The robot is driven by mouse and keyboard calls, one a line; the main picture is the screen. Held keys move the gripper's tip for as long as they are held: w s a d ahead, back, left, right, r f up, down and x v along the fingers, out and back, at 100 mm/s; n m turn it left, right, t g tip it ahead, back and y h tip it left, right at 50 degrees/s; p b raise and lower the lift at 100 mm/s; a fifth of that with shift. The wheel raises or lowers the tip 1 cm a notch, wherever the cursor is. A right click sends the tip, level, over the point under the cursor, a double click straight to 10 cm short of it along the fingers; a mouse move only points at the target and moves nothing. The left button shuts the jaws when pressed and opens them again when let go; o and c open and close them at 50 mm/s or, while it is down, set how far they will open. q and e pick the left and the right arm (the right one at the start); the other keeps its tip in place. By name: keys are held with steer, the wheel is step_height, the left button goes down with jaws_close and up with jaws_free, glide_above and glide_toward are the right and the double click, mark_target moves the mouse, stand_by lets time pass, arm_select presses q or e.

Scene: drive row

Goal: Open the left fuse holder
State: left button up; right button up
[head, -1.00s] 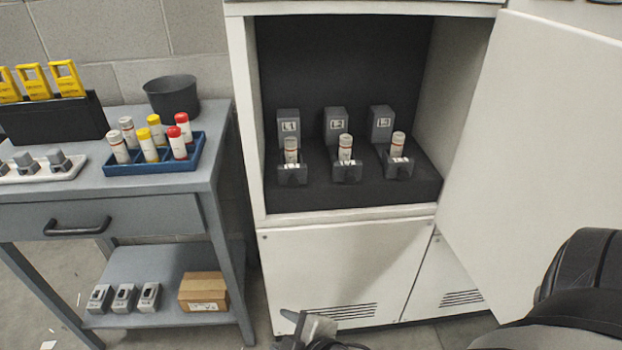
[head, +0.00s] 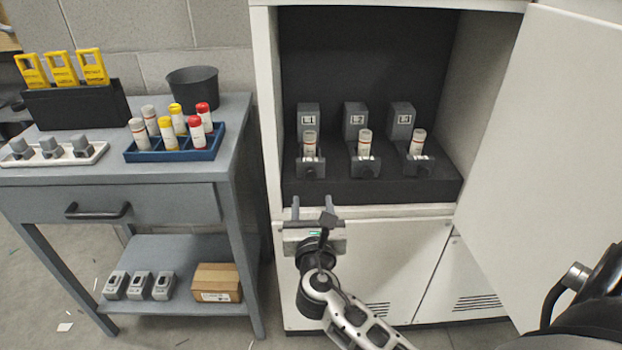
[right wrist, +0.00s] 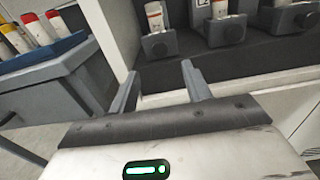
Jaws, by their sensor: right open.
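The left fuse holder (head: 310,166), labelled L1, stands at the left inside the open white cabinet. A pale fuse (head: 310,144) stands upright behind its dark front piece. The holder also shows at the top of the right wrist view (right wrist: 158,45). My right gripper (head: 312,202) is open and empty, below and in front of this holder, near the cabinet's lower front edge. In the right wrist view its two fingers (right wrist: 160,85) point toward the holder, apart from it. My left gripper is not in view.
Two more holders, L2 (head: 365,166) and L3 (head: 412,166), stand to the right with fuses. The cabinet door (head: 545,150) is swung open at right. A grey cart (head: 150,205) at left carries a blue fuse tray (head: 215,150), a black bin (head: 192,90) and yellow tags (head: 62,68).

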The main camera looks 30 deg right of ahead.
mark_target(311, 177)
steer(key=x, duration=0.9)
